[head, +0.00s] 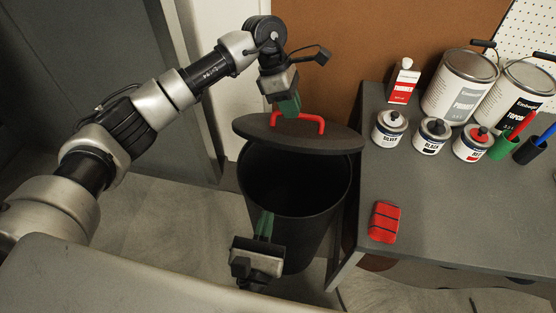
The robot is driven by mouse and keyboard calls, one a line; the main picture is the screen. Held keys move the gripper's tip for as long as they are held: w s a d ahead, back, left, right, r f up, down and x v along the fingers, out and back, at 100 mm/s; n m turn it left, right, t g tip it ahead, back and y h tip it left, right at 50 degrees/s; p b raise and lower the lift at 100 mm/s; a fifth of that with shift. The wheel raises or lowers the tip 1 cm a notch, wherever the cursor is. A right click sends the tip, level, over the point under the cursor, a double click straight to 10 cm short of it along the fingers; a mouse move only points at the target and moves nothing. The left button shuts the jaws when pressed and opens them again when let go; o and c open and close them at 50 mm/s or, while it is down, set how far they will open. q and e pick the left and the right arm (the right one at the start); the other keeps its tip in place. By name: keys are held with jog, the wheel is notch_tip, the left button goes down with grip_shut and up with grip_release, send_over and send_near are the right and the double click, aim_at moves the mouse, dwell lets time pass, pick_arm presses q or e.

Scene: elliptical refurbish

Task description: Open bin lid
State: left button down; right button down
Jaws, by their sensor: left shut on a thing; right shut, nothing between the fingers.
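The black bin (317,232) stands on the floor left of the workbench, with its dark inside showing. Its dark oval lid (335,138) is tilted above the far side of the opening, and I cannot tell whether it touches the rim. A red handle (312,118) sits on top of the lid. My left gripper (289,108) is shut on the left end of the red handle, from above. My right gripper (265,222) is shut and empty, in front of the bin's near left side.
The grey workbench (440,196) is close on the right. It holds a red block (384,221), small tins (390,128), large paint cans (460,85), a red-and-white carton (404,81) and a green cup (502,146). A grey cabinet (90,60) stands at the left. Floor left of the bin is clear.

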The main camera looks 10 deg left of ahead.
pick_arm(q)
jog(key=shift+w+a+f, duration=0.1)
jog(key=shift+f, duration=0.05)
pick_arm(e)
send_near(282, 145)
jog(key=w+f, duration=0.3)
jog(key=w, duration=0.1)
jog(key=shift+w+a+r, duration=0.1)
jog(key=shift+w+r, duration=1.25)
jog(key=shift+w+r, duration=0.35)
jog(key=shift+r, duration=0.25)
pick_arm(q)
jog(key=shift+f, duration=0.15)
pick_arm(e)
jog(key=shift+w+r, duration=0.35)
jog(key=shift+r, duration=0.1)
pick_arm(q)
jog(key=c, duration=1.4)
grip_release()
jog(key=shift+o, duration=1.1)
pick_arm(e)
jog(key=shift+w+f, duration=0.1)
jog(key=shift+w, duration=0.05)
pick_arm(q)
jog(key=shift+o, duration=0.3)
pick_arm(e)
jog(key=shift+f, duration=0.1)
